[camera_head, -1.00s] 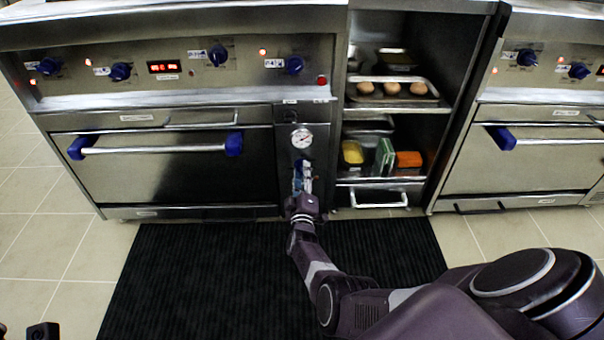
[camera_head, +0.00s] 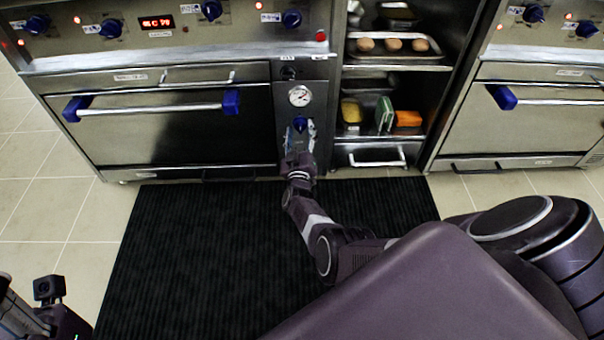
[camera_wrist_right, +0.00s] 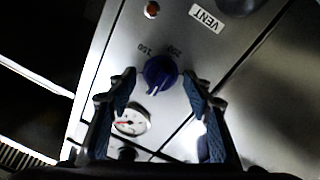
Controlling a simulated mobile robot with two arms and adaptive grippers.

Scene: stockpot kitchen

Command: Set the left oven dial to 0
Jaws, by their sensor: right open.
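A blue dial (camera_head: 300,124) sits on the narrow steel panel right of the left oven door, below a round white gauge (camera_head: 300,96). In the right wrist view the blue dial (camera_wrist_right: 160,72) has its pointer toward the lower left, with small numbers around it that are hard to read. My right gripper (camera_head: 299,140) is at this dial. In the wrist view its fingers are open, one on each side of the dial; I cannot tell whether they touch it. Part of my left arm shows at the lower left, its fingers out of view.
The left oven door handle (camera_head: 160,109) is to the left, with more blue dials along the top panel. An open shelf with trays (camera_head: 396,62) stands to the right, above a drawer handle (camera_head: 377,163). A black mat (camera_head: 215,255) covers the floor.

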